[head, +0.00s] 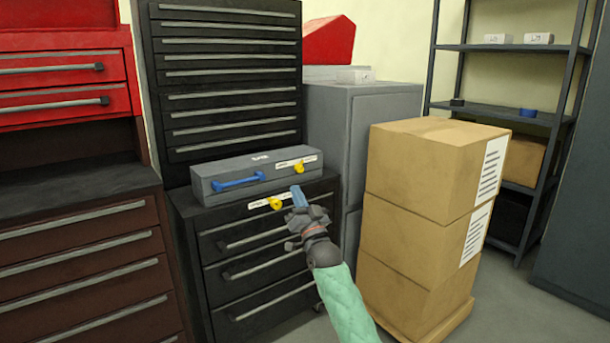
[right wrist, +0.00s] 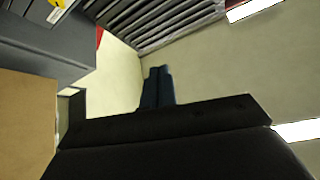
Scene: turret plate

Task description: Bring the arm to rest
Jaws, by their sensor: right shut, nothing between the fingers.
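My right gripper (head: 299,197) is shut and empty. It is in front of the low black drawer cabinet (head: 258,241) in the head view, its fingers pointing up. Its closed fingers also show in the right wrist view (right wrist: 157,87), against a pale wall. My right arm has a green sleeve and comes in from the bottom. My left gripper does not show in either view.
Stacked cardboard boxes (head: 425,222) stand close to the right of my arm. Red and brown drawer units (head: 90,262) stand at the left. A metal shelf (head: 508,107) is behind at the right.

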